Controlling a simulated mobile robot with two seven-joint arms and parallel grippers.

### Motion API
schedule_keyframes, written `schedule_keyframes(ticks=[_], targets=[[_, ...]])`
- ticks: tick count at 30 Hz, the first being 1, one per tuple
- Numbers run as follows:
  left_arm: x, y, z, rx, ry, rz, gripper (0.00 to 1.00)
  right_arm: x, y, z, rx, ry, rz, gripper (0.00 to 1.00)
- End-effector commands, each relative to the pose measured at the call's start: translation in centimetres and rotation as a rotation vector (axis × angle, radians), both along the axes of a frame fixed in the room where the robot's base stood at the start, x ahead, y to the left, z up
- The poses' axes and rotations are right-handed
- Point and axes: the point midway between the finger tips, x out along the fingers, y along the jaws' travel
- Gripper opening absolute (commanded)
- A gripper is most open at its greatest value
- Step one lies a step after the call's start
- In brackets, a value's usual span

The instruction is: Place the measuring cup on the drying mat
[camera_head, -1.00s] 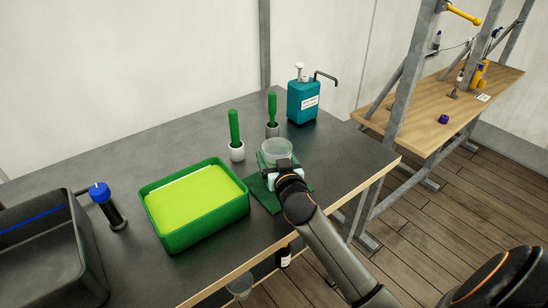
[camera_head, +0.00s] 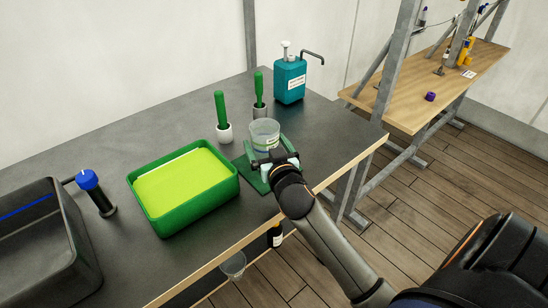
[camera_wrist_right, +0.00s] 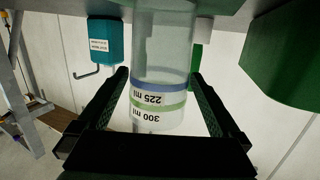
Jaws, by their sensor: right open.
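The measuring cup (camera_head: 264,132) is clear, with blue and green bands marked 225 ml and 300 ml in the right wrist view (camera_wrist_right: 160,100). It stands upright, seemingly on the far part of the green drying mat (camera_head: 252,178); its base is hidden behind my gripper and cut off in the wrist view. My right gripper (camera_head: 275,158) is open on the near side of the cup, over the mat. In the wrist view its fingers (camera_wrist_right: 158,78) are spread to either side of the cup, with a gap visible. My left gripper is out of view.
A green tray (camera_head: 232,192) with yellow-green contents is left of the mat.

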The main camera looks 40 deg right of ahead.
Motion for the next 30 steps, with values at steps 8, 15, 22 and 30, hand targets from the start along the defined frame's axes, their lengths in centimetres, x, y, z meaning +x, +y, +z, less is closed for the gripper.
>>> schedule_keyframes(ticks=[8,15,22,30], targets=[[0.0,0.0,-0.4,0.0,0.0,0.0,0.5,-5.0,1.6,0.7,0.002,0.001,-0.001,1.0],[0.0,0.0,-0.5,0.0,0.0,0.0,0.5,-7.1,2.3,1.1,0.0,0.001,-0.001,1.0],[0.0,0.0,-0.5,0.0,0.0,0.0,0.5,-7.3,2.4,1.2,-0.001,0.0,-0.001,1.0],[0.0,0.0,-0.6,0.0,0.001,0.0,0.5,-7.3,2.4,1.2,-0.001,0.0,-0.001,1.0]])
